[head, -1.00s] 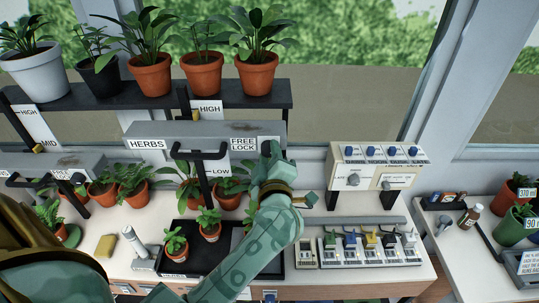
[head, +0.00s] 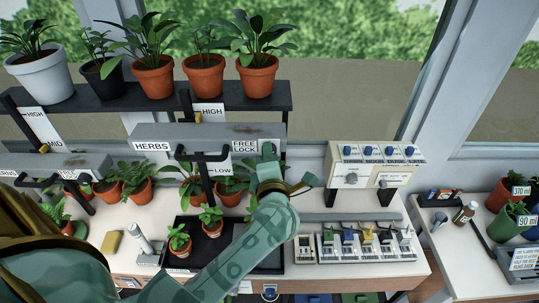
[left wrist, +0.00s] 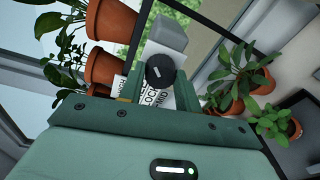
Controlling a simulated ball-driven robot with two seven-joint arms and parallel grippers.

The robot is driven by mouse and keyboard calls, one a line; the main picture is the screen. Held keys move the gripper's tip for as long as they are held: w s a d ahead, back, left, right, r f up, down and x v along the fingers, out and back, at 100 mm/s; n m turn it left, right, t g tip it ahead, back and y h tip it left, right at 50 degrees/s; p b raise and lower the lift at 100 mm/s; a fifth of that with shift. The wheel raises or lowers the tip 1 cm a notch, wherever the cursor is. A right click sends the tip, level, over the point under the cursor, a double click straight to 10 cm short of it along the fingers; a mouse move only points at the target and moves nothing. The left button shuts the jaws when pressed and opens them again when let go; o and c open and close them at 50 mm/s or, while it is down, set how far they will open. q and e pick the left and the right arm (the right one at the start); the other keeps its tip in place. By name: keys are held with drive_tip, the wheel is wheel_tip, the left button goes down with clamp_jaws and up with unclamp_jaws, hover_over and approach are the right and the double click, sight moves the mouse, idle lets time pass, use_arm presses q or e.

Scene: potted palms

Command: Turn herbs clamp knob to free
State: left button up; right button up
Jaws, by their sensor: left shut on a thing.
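The grey herbs clamp bar (head: 210,132) runs below the upper shelf, with a HERBS label (head: 152,146) on its left and a FREE/LOCK label (head: 244,146) near its right end. My left gripper (head: 268,152) is at that right end, just beside the FREE/LOCK label, and hides the knob in the head view. In the left wrist view, the round dark knob (left wrist: 160,70) with a pale pointer mark sits between the fingers of my left gripper (left wrist: 160,88), which is shut on it. I cannot tell whether it points to FREE or LOCK. My right gripper is not in view.
Potted plants (head: 152,75) line the shelf above, and more pots stand below the bar. A black tray (head: 180,262) with small pots lies under my left forearm. A control panel (head: 376,165) with knobs stands to the right.

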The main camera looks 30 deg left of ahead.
use_arm(q)
drive_tip(key=n+b, duration=0.2)
drive_tip(key=n, duration=0.6)
drive_tip(key=shift+r+h, duration=0.1)
drive_tip(key=shift+h, duration=0.3)
drive_tip(key=shift+n+t, duration=0.3)
drive_tip(key=o, duration=0.7)
drive_tip(key=shift+o, duration=1.4)
drive_tip(key=shift+a, duration=0.1)
